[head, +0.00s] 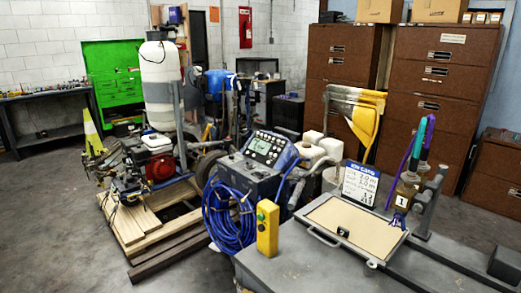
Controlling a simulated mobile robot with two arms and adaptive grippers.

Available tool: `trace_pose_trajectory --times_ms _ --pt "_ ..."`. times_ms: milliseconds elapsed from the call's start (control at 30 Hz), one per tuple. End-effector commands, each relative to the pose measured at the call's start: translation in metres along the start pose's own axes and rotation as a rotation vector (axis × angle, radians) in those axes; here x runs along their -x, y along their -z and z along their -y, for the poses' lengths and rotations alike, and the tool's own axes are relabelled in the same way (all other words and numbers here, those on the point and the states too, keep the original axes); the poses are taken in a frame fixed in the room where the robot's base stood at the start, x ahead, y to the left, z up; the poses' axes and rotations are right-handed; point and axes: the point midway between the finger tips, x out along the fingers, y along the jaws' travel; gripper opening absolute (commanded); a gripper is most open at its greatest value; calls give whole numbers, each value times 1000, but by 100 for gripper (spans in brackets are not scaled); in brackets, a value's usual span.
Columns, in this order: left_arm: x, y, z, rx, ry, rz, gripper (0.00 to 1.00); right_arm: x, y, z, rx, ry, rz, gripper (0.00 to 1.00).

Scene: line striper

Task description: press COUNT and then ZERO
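The line striper's control panel (268,150) faces me near the middle of the head view. It has a pale display screen (262,146) with several small buttons around it. The labels are too small to read, so I cannot tell which button is COUNT and which is ZERO. The panel sits on a dark blue and grey machine body (250,180). Neither of my grippers shows in the head view, and nothing covers the panel face.
A coiled blue hose (229,218) hangs on the machine's front. A yellow box (267,228) with buttons stands upright at the grey table's (300,272) corner. A tan-topped tray (355,225), a written sign (361,183) and bottles (404,192) are to the right.

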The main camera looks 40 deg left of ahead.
Motion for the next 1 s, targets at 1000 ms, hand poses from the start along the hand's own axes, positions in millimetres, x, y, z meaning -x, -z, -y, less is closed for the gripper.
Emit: trace_pose_trajectory --times_ms 1000 --pt "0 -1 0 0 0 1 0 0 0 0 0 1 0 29"
